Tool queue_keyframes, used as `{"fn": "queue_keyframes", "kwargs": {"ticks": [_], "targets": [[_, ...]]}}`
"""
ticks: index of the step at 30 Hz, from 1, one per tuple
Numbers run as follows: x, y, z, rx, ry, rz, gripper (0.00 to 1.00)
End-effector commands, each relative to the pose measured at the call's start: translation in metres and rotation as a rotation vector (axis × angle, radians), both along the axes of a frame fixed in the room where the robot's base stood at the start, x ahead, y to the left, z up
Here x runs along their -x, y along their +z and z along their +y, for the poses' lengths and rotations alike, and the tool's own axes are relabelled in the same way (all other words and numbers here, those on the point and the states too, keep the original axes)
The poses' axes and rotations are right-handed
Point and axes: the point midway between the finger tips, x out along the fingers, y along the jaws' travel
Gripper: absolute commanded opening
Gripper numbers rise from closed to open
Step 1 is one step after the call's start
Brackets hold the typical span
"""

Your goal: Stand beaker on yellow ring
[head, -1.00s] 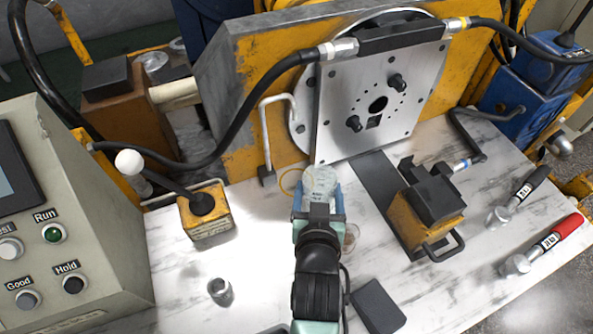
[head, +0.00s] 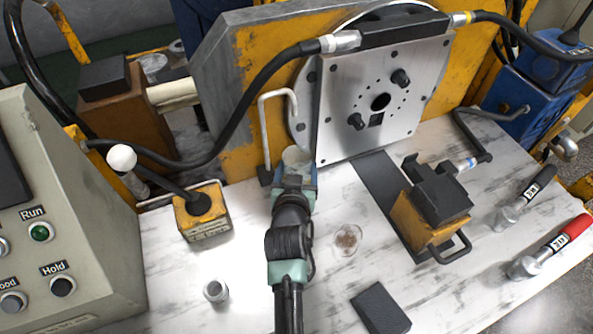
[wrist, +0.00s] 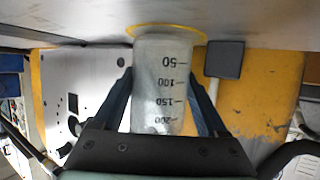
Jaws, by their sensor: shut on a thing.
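The clear beaker (head: 296,157), with printed volume marks, is held between the fingers of my gripper (head: 294,176). In the wrist view the beaker (wrist: 163,85) appears upright, its picture upside down, with the gripper's fingers (wrist: 160,100) on both sides. The yellow ring (wrist: 138,31) lies on the bench at the beaker's base, its edge showing on both sides of the base. I cannot tell whether the base touches the bench. In the head view the ring is hidden behind the beaker and gripper.
A white bent handle (head: 265,130) stands just left of the beaker, and the metal flange plate (head: 370,100) is behind it. A yellow lever block (head: 205,212) is at left. A clear dish (head: 347,239) and a small metal cup (head: 215,291) stand on the marble bench.

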Motion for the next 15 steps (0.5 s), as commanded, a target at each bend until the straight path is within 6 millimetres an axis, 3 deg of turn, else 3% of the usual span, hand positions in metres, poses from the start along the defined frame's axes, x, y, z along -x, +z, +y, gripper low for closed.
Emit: {"fn": "queue_keyframes", "kwargs": {"ticks": [13,14,15], "targets": [[-0.0034,-0.0083,0.0015,-0.001,0.001,-0.003,0.13],[-0.0034,-0.0074,0.0015,-0.001,0.001,-0.003,0.79],[-0.0034,-0.0070,0.0014,-0.001,0.001,-0.002,0.86]]}}
